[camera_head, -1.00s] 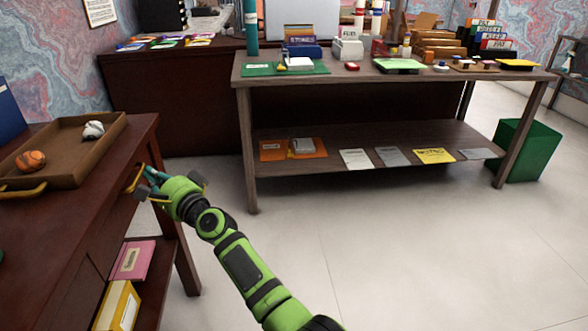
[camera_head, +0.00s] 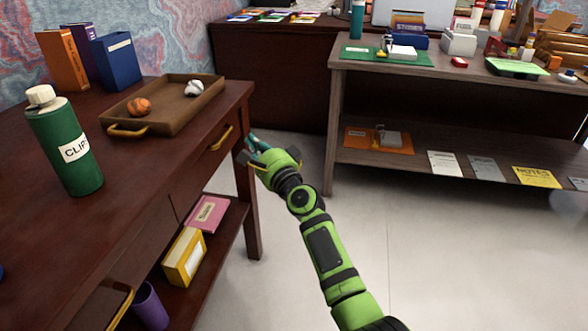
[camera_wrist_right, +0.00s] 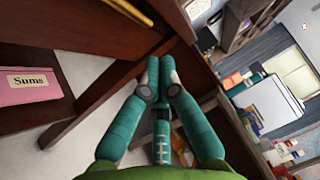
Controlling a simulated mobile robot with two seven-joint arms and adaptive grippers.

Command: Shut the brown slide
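The brown desk (camera_head: 60,235) stands at the left in the head view. A brown drawer front (camera_head: 205,165) with a brass handle (camera_head: 221,138) is in its side below the top; I cannot tell how far it stands out. Another brass handle (camera_head: 120,310) shows at the bottom edge. My right gripper (camera_head: 251,142) is just right of the first handle, near the desk's far corner, apart from it. In the right wrist view the teal fingers (camera_wrist_right: 162,68) come together at the tips with nothing seen between them. A brass handle (camera_wrist_right: 128,10) shows above them. My left gripper is out of view.
A tray (camera_head: 165,122) with two balls, a green bottle (camera_head: 68,145) and binders (camera_head: 105,58) stand on the desk. Pink (camera_head: 208,213) and yellow (camera_head: 185,255) boxes lie on its lower shelf. A second table (camera_head: 440,75) is at the right. Floor between is clear.

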